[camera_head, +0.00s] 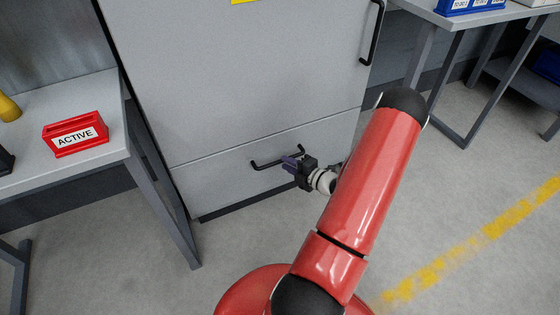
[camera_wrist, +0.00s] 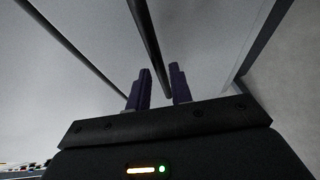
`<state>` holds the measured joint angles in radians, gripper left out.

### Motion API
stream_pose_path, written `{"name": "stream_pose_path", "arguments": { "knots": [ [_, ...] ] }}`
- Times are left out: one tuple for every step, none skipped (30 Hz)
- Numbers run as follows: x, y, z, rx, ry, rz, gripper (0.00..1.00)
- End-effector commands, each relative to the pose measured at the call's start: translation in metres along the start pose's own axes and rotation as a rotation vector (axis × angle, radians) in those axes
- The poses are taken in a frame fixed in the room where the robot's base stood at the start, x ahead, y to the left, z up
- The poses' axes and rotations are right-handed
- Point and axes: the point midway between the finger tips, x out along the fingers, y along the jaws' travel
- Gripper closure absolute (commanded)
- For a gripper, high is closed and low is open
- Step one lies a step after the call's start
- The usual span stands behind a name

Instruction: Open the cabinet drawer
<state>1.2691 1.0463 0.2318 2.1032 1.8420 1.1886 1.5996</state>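The grey cabinet's bottom drawer (camera_head: 215,184) looks closed, its front in line with the door above. Its black bar handle (camera_head: 266,165) runs sideways across the front. My gripper (camera_head: 290,161) is at the right part of this handle, with its purple fingers pointing at the drawer. In the wrist view, my gripper (camera_wrist: 160,70) has its two fingers apart, and the handle bar (camera_wrist: 147,35) passes between them with a gap showing on the finger sides. Contact with the bar cannot be made out. The drawer front (camera_wrist: 195,30) fills much of that view.
The cabinet door (camera_head: 240,80) above has an upright black handle (camera_head: 373,35). A table (camera_head: 100,155) with a red ACTIVE bin (camera_head: 75,134) stands close on the left. Another table (camera_head: 470,17) stands at the back right. The floor in front and right is clear.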

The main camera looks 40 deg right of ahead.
Motion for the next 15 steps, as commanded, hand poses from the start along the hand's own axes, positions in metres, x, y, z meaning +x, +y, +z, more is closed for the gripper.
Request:
{"name": "stream_pose_path", "arguments": {
  "knots": [
    [0.009, 0.0, -0.001, -0.001, 0.004, 0.001, 0.78],
    [0.013, 0.0, -0.001, -0.001, 0.004, 0.001, 0.78],
    [0.019, 0.0, -0.001, -0.002, 0.003, 0.002, 0.78],
    [0.023, 0.0, -0.001, -0.002, 0.003, 0.001, 0.78],
    [0.026, 0.0, -0.001, -0.002, 0.003, 0.001, 0.78],
    [0.029, 0.0, -0.001, -0.002, 0.003, 0.0, 0.78],
    [0.031, 0.0, -0.001, -0.001, 0.002, 0.0, 0.78],
    [0.033, 0.0, -0.001, -0.001, 0.002, 0.0, 0.78],
    [0.035, 0.0, -0.001, -0.001, 0.002, 0.0, 0.78],
    [0.036, 0.0, -0.001, -0.002, 0.002, 0.0, 0.78],
    [0.037, 0.0, -0.001, -0.002, 0.002, 0.0, 0.78],
    [0.037, 0.0, -0.001, -0.002, 0.002, 0.0, 0.78],
    [0.037, 0.0, -0.001, -0.002, 0.002, 0.0, 0.78],
    [0.037, 0.001, -0.001, -0.002, 0.002, 0.0, 0.78],
    [0.037, 0.001, -0.001, -0.002, 0.002, 0.0, 0.78]
  ]
}}
